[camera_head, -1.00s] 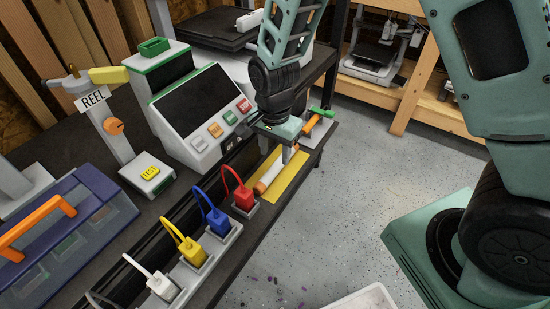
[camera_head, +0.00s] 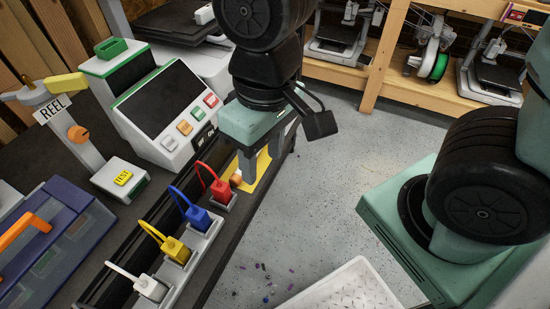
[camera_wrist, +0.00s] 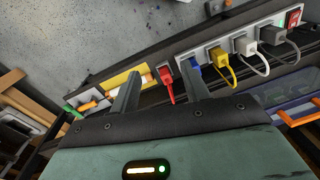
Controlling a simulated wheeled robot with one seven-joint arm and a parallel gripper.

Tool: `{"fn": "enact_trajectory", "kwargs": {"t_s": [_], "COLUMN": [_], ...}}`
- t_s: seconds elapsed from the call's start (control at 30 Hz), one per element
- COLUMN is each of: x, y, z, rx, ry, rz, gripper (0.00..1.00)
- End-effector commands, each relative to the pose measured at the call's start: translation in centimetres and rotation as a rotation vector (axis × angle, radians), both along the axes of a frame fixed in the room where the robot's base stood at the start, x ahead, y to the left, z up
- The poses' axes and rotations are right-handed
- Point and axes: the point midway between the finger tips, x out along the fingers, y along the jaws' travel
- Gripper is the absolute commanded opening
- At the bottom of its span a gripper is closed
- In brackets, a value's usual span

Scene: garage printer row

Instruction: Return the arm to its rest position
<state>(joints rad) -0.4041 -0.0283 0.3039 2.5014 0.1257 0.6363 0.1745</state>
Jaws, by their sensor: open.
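My gripper (camera_head: 260,168) hangs over the front edge of the bench in the head view, with its fingers apart and nothing between them. In the wrist view, its two fingers (camera_wrist: 163,92) stand apart near a red plug (camera_wrist: 165,82). The wrist view shows the yellow mat (camera_wrist: 122,77) beyond the fingers.
A power strip (camera_head: 200,240) carries blue, yellow and white plugs along the bench edge. A control console (camera_head: 168,110), a reel stand (camera_head: 92,150) and a blue case (camera_head: 60,240) stand behind. A white tray (camera_head: 345,288) is at the bottom. The floor (camera_head: 320,190) right of the bench is open.

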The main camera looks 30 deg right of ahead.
Motion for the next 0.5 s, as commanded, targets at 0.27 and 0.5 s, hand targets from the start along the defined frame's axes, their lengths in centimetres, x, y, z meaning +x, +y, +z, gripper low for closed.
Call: {"fn": "enact_trajectory", "kwargs": {"t_s": [0.27, 0.5], "x": [-3.0, -2.9], "y": [-0.7, -0.7], "z": [0.5, 0.5], "rx": [-0.02, -0.019], "ry": [-0.032, -0.031], "rz": [0.242, 0.239], "gripper": [0.46, 0.46]}}
